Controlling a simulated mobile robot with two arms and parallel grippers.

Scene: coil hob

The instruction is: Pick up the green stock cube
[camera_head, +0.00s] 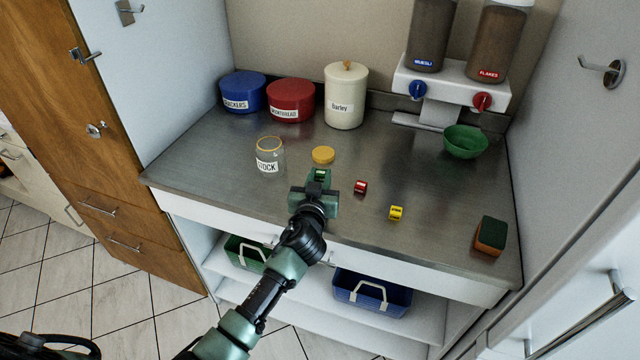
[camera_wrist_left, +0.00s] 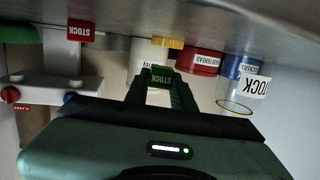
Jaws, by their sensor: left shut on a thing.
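The green stock cube (camera_head: 320,174) is between the fingertips of my left gripper (camera_head: 318,184), which is shut on it. The wrist view, which is upside down, shows the green cube (camera_wrist_left: 160,77) gripped between both fingers, with its STOCK label facing the camera. It appears held clear of the worktop there. The red stock cube (camera_head: 361,187) lies just right of the gripper, and the yellow stock cube (camera_head: 396,213) lies farther right and nearer the front. The glass STOCK jar (camera_head: 269,158) stands open to the left, its yellow lid (camera_head: 323,155) lying behind the gripper. My right gripper is not in view.
The blue tin (camera_head: 242,95), red tin (camera_head: 291,102) and barley canister (camera_head: 345,98) line the back. A cereal dispenser (camera_head: 450,82) and green bowl (camera_head: 465,142) stand back right. A sponge (camera_head: 490,236) lies front right. The worktop's front left (camera_head: 190,180) is clear.

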